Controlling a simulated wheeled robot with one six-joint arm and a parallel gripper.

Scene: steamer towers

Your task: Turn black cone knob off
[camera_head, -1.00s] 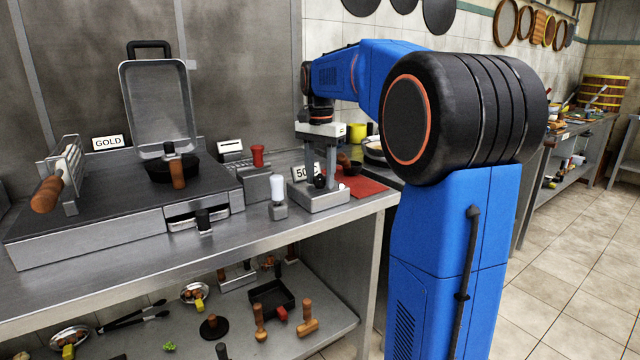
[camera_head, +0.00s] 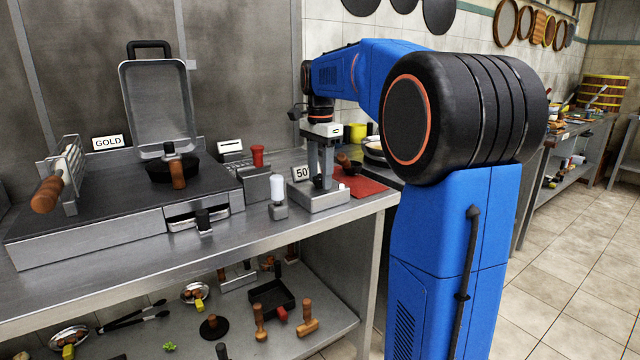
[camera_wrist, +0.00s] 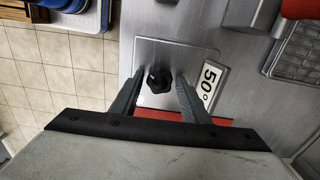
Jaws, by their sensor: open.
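The black cone knob (camera_wrist: 158,79) sits on a grey metal box (camera_wrist: 150,50) marked "50". In the wrist view it stands between the two fingers of my gripper (camera_wrist: 158,92), with a gap showing on each side. In the head view my gripper (camera_head: 321,172) points down over the box (camera_head: 325,199), its fingers around the knob (camera_head: 318,182), which is partly hidden. The gripper is open and holds nothing. The knob's exact turn angle is hard to tell.
A white-topped shaker (camera_head: 278,190) and a red-knobbed device (camera_head: 257,160) stand left of the box. A red mat (camera_head: 366,186) lies behind it at the right. A griddle (camera_head: 120,215) with an open lid fills the counter's left.

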